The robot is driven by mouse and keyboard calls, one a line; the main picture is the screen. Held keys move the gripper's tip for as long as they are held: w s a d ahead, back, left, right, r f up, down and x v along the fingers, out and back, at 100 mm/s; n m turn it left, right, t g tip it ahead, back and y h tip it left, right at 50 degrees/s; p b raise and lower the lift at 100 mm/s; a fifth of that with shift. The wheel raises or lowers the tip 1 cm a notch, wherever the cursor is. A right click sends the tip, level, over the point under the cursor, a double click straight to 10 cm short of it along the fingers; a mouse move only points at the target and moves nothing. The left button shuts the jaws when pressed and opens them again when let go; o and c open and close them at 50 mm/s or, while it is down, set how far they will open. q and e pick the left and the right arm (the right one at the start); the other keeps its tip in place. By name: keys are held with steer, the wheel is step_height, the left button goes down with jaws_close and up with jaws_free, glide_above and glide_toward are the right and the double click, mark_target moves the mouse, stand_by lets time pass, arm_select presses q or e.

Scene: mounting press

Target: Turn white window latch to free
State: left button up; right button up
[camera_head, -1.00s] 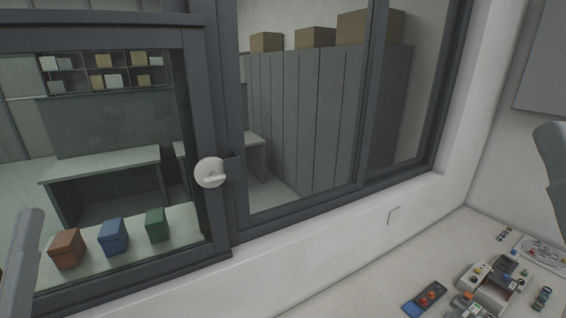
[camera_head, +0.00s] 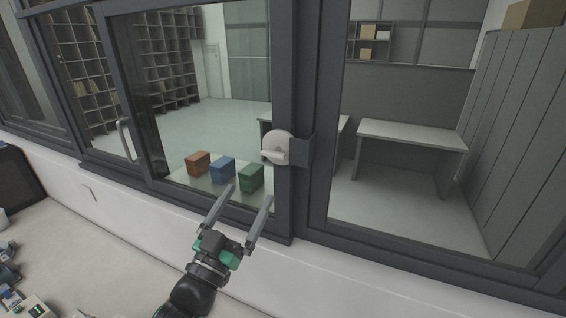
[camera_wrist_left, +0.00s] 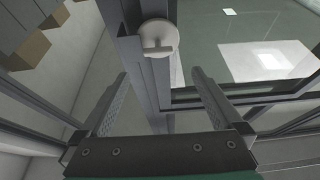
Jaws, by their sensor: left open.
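The white window latch (camera_head: 277,148) is a round disc with a small raised thumb bar, mounted on the dark window frame where the two panes meet. Its bar lies roughly level in the head view. My left gripper (camera_head: 248,198) is open and empty, below and to the left of the latch, apart from it. In the left wrist view the latch (camera_wrist_left: 159,39) sits beyond and above the two spread fingers (camera_wrist_left: 160,95), roughly centred between them. My right gripper is not in view.
The dark window frame (camera_head: 312,190) and sill (camera_head: 300,262) stand close to my left gripper. A grey pull handle (camera_head: 125,138) is on the pane at left. Brown, blue (camera_head: 222,170) and green boxes show through the glass. Small items lie on the bench at lower left.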

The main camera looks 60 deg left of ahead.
mark_target(271, 157)
arm_select(q)
steer(key=x, duration=1)
steer(key=shift+w+r+b, duration=0.3)
steer(key=shift+w+r, duration=0.05)
steer(key=shift+r, duration=0.05)
steer(key=shift+w+a+r, duration=0.1)
steer(key=shift+w+a, duration=0.25)
steer(key=shift+w, duration=0.05)
jaws_close()
